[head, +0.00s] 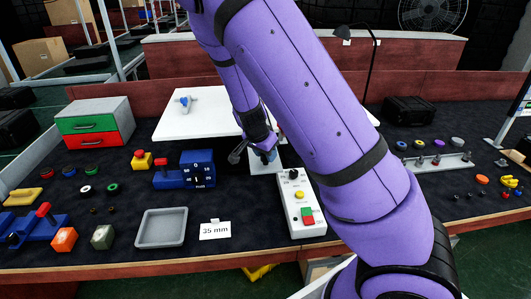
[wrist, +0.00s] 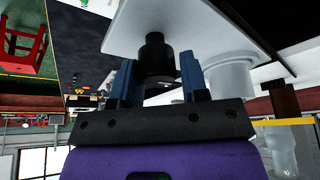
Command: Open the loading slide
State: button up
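In the wrist view, a black knob (wrist: 155,52) stands out from a pale flat plate (wrist: 215,25), which looks like the loading slide. My gripper (wrist: 160,82) has its two blue fingers on either side of the knob. The fingers are apart, with a narrow gap showing on the right of the knob. In the head view, my gripper (head: 264,155) points down at a small pale plate (head: 262,169) at the front edge of the white platform (head: 190,122). The knob cannot be made out there, and my purple arm hides the platform's right part.
A control box (head: 297,203) with coloured buttons stands close to the right of my gripper. A blue device with a dial (head: 197,170) is to its left. A grey tray (head: 162,228) and a "35 mm" card (head: 215,231) lie in front. A drawer unit (head: 95,124) stands far left.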

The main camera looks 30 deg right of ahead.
jog(key=shift+o, duration=1.4)
jog(key=shift+r, duration=0.1)
jog(key=v, duration=1)
jog(key=shift+r, duration=0.3)
jog(key=shift+s+a, duration=0.1)
jog(key=s+r+n+t+y, duration=0.1)
jog(key=s+r+n, duration=0.3)
jog(key=s, duration=0.5)
jog(key=s+a+r+n+t+y, duration=0.1)
jog(key=s+r+n, duration=0.4)
jog(key=s+r, duration=0.3)
jog(key=s+a+r+n+t+y, duration=0.1)
jog(key=s+r+n+y, duration=0.1)
jog(key=s+r+n, duration=0.2)
jog(key=s+r, duration=0.3)
jog(key=s, duration=0.3)
jog(key=shift+s+n, duration=0.2)
jog(key=shift+n, duration=0.1)
